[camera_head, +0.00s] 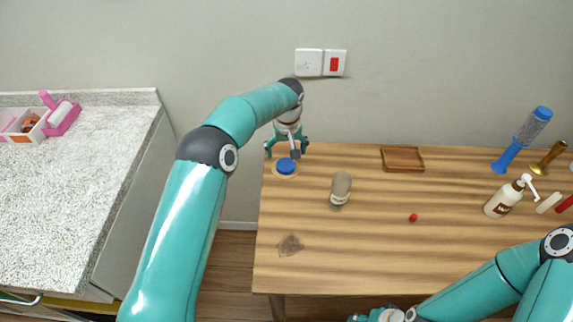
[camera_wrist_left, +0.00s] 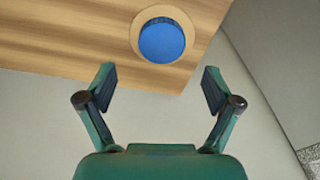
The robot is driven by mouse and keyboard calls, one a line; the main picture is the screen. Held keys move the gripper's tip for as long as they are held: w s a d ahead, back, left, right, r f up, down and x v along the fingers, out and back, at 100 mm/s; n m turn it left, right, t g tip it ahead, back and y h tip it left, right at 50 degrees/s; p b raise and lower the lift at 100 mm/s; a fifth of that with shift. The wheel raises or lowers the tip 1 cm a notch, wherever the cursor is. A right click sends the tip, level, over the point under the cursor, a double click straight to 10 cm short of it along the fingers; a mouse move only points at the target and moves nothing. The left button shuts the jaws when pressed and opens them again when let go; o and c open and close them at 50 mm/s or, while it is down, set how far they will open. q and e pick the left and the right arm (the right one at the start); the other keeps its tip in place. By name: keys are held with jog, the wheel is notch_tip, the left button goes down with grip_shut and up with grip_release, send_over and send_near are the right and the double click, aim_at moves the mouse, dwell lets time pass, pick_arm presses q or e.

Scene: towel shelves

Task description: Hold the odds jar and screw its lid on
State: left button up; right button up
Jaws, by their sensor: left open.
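The blue lid (camera_head: 286,166) lies on a round light-brown coaster (camera_head: 277,173) near the table's far left corner. The lid also shows at the top of the left wrist view (camera_wrist_left: 162,41). My left gripper (camera_head: 287,151) is open and empty, just beyond the lid and apart from it in the left wrist view. The jar (camera_head: 341,186), greyish with a pale label low down, stands on the table right of the lid. My right gripper (camera_head: 378,316) shows only partly at the bottom edge; its fingers cannot be made out.
A wooden tray (camera_head: 403,168) lies at the back of the wooden table (camera_head: 345,255). A small red object (camera_head: 413,217) and a dark stain (camera_head: 290,245) are on the top. The front middle is clear.

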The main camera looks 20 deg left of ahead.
aim_at(286, 164)
pick_arm(q)
jog(key=shift+f, duration=0.1)
notch_tip(286, 164, down, 5)
jog(key=shift+a+r+p, duration=0.1)
jog(key=shift+r+p, duration=0.05)
jog(key=shift+p, duration=0.75)
jog(key=shift+f, duration=0.3)
jog(key=c, duration=0.8)
